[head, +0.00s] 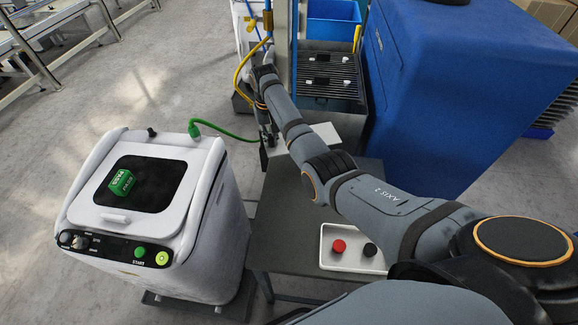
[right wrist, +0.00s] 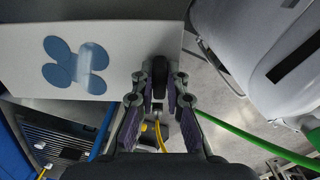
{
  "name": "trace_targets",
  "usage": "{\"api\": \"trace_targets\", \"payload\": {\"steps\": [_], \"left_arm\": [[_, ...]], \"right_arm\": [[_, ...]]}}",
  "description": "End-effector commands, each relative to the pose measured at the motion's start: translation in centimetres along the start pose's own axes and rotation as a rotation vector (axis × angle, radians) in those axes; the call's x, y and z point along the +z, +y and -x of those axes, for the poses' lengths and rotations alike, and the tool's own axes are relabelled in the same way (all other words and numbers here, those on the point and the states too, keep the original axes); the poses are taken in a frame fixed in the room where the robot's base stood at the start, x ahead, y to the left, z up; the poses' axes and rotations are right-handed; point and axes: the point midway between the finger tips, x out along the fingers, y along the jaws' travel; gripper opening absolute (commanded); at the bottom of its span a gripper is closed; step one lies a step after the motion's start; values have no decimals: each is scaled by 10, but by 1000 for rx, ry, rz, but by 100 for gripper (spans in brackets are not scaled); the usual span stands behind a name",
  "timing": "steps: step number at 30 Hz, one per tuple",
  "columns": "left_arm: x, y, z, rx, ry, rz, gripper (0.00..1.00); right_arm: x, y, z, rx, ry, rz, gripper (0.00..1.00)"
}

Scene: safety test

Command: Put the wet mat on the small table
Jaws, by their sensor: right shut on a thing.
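The wet mat (right wrist: 117,67) is a flat white panel with a blue blotch shape on it. In the head view the white mat (head: 316,136) is partly hidden behind my right arm. My right gripper (head: 267,143) is shut on a black tab at the mat's edge; the gripper also shows in the right wrist view (right wrist: 160,97), with the black tab (right wrist: 160,74) between its fingers. A small grey table (head: 282,236) stands nearer, beside the white machine, partly covered by my arm. My left gripper is not in view.
A white tray (head: 329,262) with red and black knobs is on the grey table's right part. A white machine (head: 151,226) with a green PASS block (head: 121,182) stands left; its green cable (head: 226,131) runs near my gripper. A blue cabinet (head: 450,90) stands right.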

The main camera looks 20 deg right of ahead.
Motion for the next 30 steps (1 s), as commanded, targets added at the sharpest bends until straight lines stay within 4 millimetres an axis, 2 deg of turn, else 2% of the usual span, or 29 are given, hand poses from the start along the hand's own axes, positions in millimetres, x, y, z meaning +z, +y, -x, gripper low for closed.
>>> {"api": "trace_targets", "payload": {"steps": [1,5,9,12,20,22,25,30], "left_arm": [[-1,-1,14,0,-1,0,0],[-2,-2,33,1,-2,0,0],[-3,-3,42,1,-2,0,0],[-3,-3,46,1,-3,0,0],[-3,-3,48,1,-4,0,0],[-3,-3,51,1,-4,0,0],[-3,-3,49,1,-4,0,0],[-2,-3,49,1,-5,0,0]], "right_arm": [[12,4,-1,1,-3,-1,0],[44,14,-14,1,-3,-1,0],[66,21,-47,1,-4,-1,0],[76,24,-61,0,-1,0,0],[84,26,-74,0,0,0,0],[90,28,-85,0,-2,0,0],[88,27,-102,0,-1,0,0],[88,27,-110,-1,2,0,0]]}}
